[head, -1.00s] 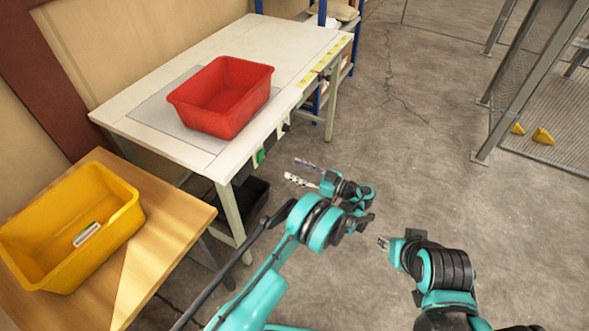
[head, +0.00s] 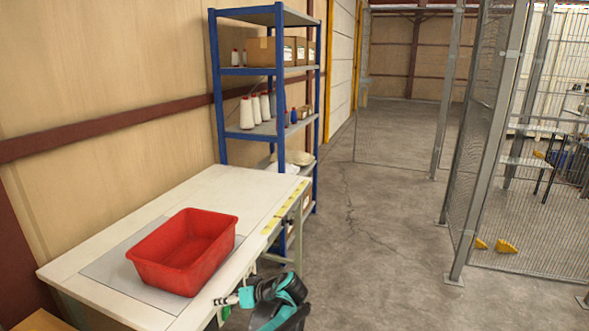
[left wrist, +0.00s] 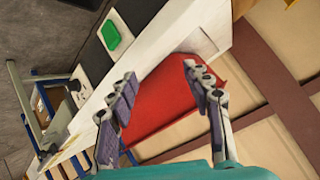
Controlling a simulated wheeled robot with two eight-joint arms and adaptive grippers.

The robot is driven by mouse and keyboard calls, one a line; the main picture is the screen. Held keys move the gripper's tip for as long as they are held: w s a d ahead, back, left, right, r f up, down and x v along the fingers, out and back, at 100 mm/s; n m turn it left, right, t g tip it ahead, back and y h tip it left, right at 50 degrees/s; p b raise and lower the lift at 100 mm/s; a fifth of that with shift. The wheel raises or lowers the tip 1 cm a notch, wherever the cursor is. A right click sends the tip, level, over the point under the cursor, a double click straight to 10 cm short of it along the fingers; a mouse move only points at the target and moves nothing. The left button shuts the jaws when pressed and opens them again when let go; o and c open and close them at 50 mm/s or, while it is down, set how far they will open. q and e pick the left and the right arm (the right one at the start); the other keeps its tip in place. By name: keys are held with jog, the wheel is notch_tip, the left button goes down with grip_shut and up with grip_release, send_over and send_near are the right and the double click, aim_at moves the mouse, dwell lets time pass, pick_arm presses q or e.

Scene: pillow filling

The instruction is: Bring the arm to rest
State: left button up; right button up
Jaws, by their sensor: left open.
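My left gripper (head: 228,299) shows at the bottom of the head view, beside the front edge of the white table. In the left wrist view, its two fingers (left wrist: 157,88) are spread apart with nothing between them. The red bin (head: 183,252) stands on the grey mat on the table and looks empty from what shows. It also appears beyond the fingers in the left wrist view (left wrist: 165,98). My right gripper is not in view.
The white table (head: 220,190) stands against the wall. A blue shelf (head: 217,110) with cones and boxes is behind it. A mesh fence (head: 490,130) stands at the right. The concrete floor (head: 390,260) between is clear.

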pick_arm(q)
jog(key=s+a+r+m+h, duration=0.1)
jog(key=s+r+m+h, duration=0.15)
jog(key=s, duration=0.45)
jog(key=s+a+r+m+h, duration=0.1)
jog(key=s+a+r+h, duration=0.15)
jog(key=s, duration=0.55)
jog(key=s+d+f+m+t+h, duration=0.1)
jog(key=s+d+h, duration=0.1)
jog(key=s, duration=0.5)
jog(key=s+d+f+m+t+h, duration=0.1)
jog(key=s+d+f+m+h, duration=0.1)
jog(key=s, duration=0.5)
jog(key=shift+d+f+h, duration=0.15)
jog(key=shift+d+h, duration=0.15)
jog(key=shift+h, duration=0.1)
jog(key=shift+s, duration=0.1)
